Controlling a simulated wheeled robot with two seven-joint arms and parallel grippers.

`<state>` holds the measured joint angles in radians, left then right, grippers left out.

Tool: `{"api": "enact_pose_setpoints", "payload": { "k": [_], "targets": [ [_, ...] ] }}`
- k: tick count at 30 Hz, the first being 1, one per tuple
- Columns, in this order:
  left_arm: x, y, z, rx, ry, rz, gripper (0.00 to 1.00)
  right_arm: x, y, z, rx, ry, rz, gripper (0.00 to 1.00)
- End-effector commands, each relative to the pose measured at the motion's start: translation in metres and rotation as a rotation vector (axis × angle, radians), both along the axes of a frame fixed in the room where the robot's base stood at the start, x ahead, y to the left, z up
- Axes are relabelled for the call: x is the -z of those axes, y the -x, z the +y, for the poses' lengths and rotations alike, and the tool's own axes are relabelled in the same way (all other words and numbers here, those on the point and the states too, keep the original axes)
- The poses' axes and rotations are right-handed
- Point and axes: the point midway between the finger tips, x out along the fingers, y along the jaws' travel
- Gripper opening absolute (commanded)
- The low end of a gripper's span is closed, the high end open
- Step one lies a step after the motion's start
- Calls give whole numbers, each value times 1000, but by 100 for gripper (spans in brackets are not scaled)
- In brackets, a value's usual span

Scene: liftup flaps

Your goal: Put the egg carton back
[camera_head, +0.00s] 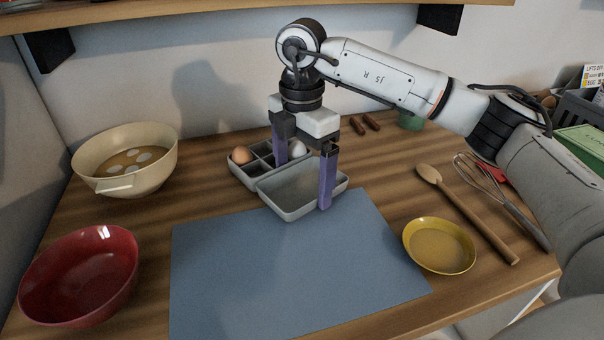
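The grey egg carton (262,183) stands open on the wooden table, behind the blue mat. Its divided half holds a brown egg (241,155) at the left and a white egg (298,149) at the back right. Its shallow lid (290,212) is folded out towards the front and looks empty. My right gripper (302,186) points down over the carton, with its two purple fingers spread apart. One finger is by the divided half, the other at the lid's right side. I cannot tell whether either finger touches the carton. My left gripper is not in view.
A cream bowl (154,178) and a red bowl (82,272) stand at the left. A yellow dish (439,246), a wooden spoon (465,212) and a whisk (505,205) lie at the right. The blue mat (290,275) in front is clear. A shelf (200,14) hangs above.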

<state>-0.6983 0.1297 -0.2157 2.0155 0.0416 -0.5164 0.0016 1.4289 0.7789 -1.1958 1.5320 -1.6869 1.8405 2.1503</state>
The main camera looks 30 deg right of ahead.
Motion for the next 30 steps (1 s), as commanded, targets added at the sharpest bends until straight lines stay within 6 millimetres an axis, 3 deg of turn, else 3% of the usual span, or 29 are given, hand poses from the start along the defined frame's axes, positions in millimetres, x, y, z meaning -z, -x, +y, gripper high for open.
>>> {"api": "enact_pose_setpoints", "payload": {
  "k": [11, 21, 30],
  "targets": [
    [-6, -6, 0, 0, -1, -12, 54, -7, 0, 0, 0, -1, -2, 100],
    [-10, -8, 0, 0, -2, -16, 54, -62, -1, 0, 0, -1, -3, 100],
    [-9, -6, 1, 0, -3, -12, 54, -79, 0, 0, 0, 0, 0, 100]
  ]
}}
